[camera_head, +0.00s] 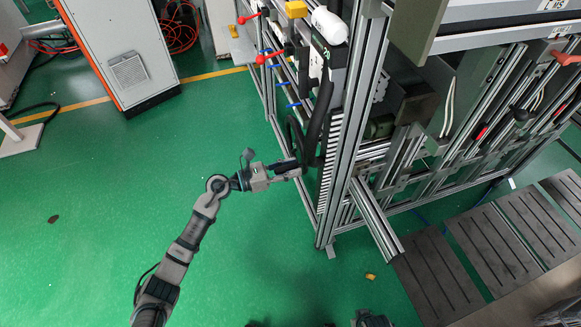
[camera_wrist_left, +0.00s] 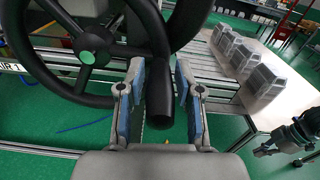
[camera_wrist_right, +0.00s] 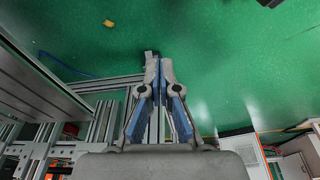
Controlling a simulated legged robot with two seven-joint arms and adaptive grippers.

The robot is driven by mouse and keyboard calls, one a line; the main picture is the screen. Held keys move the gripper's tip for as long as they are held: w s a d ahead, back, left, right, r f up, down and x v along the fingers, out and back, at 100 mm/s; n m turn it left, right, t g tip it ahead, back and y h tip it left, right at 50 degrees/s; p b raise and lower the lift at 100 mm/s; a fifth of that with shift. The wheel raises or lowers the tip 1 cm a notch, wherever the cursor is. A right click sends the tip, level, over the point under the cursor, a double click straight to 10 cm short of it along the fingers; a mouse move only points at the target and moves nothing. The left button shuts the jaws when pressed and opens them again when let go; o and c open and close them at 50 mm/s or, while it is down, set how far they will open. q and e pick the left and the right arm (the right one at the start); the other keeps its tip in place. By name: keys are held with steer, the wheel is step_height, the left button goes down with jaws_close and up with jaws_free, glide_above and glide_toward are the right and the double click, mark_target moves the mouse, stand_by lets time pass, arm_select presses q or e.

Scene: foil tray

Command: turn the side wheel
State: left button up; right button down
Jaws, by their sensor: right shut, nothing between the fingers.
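The side wheel, black with spokes and a green hub, fills the upper left of the left wrist view (camera_wrist_left: 40,60). A black handle (camera_wrist_left: 160,98) points towards the camera. In the head view the wheel (camera_head: 293,135) is a dark edge-on shape on the side of the frame. My left gripper (camera_head: 296,172) is at its lower part. In the left wrist view the fingers (camera_wrist_left: 160,85) are open, one on each side of the handle, with slim gaps showing. My right gripper (camera_wrist_right: 158,65) is shut and empty, away from the wheel over the green floor.
The aluminium frame (camera_head: 345,130) rises beside the wheel, with a rail (camera_head: 375,215) jutting out low. Dark slatted plates (camera_head: 440,275) lie at the lower right. A grey cabinet (camera_head: 115,50) stands at the upper left. The green floor (camera_head: 100,200) between is open.

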arm_select(q)
steer(key=shift+a, duration=0.2)
jaws_close()
